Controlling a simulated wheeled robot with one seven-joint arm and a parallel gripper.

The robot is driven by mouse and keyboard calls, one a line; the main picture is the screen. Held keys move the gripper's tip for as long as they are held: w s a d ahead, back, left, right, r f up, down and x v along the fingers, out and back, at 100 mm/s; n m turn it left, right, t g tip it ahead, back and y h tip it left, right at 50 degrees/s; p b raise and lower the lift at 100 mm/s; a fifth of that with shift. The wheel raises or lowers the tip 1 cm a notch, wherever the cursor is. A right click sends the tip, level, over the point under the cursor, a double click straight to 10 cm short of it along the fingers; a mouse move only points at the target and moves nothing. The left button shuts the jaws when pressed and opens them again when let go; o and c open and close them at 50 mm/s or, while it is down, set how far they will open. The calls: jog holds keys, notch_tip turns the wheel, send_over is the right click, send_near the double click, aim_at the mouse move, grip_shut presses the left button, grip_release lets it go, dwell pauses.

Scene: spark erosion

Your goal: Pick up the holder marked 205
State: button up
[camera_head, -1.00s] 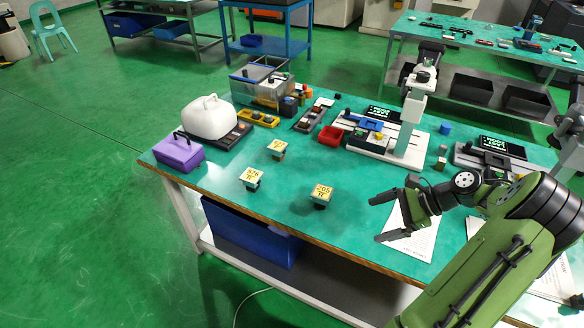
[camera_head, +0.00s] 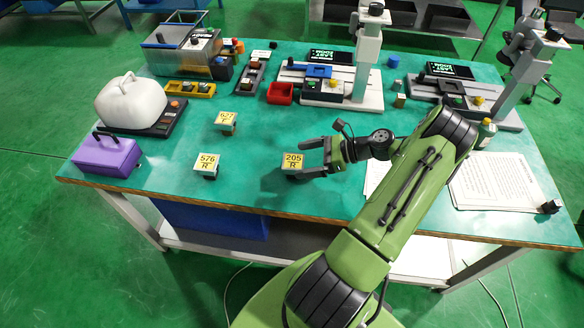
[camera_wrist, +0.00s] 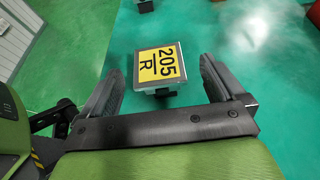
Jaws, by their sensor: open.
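The holder marked 205 (camera_head: 293,161) stands on the green table near its front edge, with a yellow "205 R" label on top. It also shows in the wrist view (camera_wrist: 160,66), in front of and between the two fingers. My gripper (camera_head: 303,158) is open at the holder's right side in the head view. In the wrist view my gripper (camera_wrist: 157,82) has a finger on either side of the holder, with gaps visible. Whether the fingers are level with the holder's body is unclear.
A holder marked 576 (camera_head: 208,163) stands to the left, and another yellow-labelled holder (camera_head: 226,120) stands behind. Paper sheets (camera_head: 494,182) lie on the right.

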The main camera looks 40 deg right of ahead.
aim_at(295, 161)
jog(key=b+x, duration=0.1)
jog(key=x, duration=0.5)
jog(key=shift+s+f+b, duration=0.1)
jog(key=shift+b, duration=0.2)
jog(key=c, duration=1.3)
